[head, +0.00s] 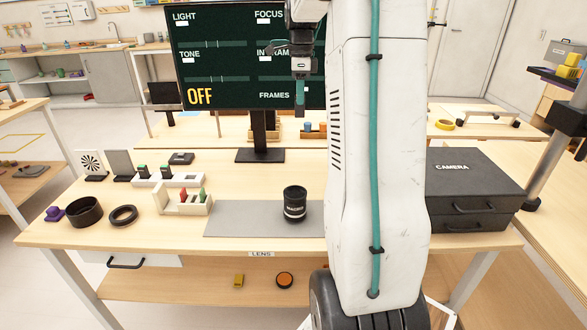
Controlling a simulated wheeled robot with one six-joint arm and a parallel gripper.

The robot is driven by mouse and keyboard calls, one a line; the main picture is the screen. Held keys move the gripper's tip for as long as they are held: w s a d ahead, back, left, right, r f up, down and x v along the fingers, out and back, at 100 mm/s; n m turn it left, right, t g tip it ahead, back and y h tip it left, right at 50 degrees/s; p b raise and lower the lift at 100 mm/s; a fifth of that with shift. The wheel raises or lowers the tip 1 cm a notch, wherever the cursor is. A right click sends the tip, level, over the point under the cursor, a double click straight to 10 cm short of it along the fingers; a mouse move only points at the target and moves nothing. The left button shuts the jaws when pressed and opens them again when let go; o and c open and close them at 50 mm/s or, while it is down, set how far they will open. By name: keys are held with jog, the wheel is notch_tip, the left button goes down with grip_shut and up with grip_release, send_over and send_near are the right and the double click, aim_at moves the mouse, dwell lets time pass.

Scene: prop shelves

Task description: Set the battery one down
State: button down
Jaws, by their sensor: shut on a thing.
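My gripper (277,48) is small and dark in the head view, raised high in front of the monitor, well above the table. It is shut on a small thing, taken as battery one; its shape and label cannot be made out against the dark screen. I cannot tell whether any of these is a battery.
A black lens (295,204) stands on a grey mat (236,220). Black rings (84,212) lie at left. A black CAMERA case (475,185) stands at right. The monitor (230,60) rises behind. My arm hides the table between mat and case.

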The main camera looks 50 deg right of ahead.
jog(key=shift+w+d+f, duration=0.1)
jog(key=shift+w+f, duration=0.25)
jog(key=shift+f, duration=3.9)
jog(key=shift+w+f, duration=0.4)
jog(key=shift+f, duration=3.9)
jog(key=shift+w+d+f, duration=0.1)
jog(key=shift+w+f, duration=0.25)
jog(key=shift+f, duration=3.9)
jog(key=shift+f, duration=0.15)
jog(key=c, duration=1.3)
grip_release()
jog(key=shift+c, duration=0.2)
jog(key=shift+o, duration=0.2)
